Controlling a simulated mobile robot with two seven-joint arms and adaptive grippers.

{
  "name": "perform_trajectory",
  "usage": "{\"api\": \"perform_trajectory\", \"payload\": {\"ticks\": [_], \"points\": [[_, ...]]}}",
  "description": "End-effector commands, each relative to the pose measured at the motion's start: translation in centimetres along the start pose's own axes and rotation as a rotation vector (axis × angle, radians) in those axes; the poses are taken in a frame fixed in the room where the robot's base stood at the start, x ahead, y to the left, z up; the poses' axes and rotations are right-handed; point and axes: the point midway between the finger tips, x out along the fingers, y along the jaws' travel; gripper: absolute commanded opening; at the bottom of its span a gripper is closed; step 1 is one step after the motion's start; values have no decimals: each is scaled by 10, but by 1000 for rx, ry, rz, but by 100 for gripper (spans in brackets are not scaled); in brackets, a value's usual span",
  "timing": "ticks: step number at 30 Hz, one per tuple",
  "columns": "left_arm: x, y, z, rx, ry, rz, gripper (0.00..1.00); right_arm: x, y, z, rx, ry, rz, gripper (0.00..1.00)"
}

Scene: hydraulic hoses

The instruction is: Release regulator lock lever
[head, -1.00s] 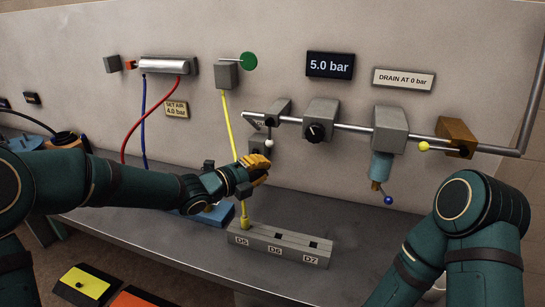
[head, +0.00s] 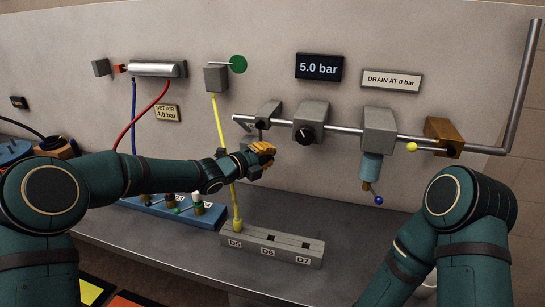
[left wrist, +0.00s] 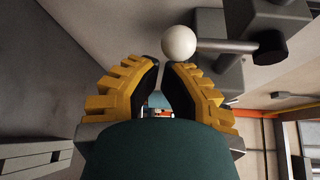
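My left gripper (head: 266,153) is raised in front of the wall, just below the small grey block (head: 264,113) at the pipe's left end. In the head view the gripper hides this ball. The regulator body (head: 310,122) with a black dial (head: 305,135) is right of the gripper. My right gripper is out of view.
The pipe (head: 345,129) also carries a grey unit with a blue-grey bowl (head: 371,166) and a yellow ball (head: 412,147). A yellow hose (head: 222,140) passes behind my left arm into the grey socket block (head: 290,247). The display (head: 319,66) reads 5.0 bar.

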Motion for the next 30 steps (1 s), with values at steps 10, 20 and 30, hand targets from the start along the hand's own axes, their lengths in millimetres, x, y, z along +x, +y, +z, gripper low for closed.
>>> {"api": "perform_trajectory", "payload": {"ticks": [10,20,30], "points": [[0,1,1,1,0,1,0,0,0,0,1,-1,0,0],[-2,3,4,48,0,29,0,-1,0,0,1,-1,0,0],[-4,4,8,94,0,55,0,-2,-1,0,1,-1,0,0]]}}
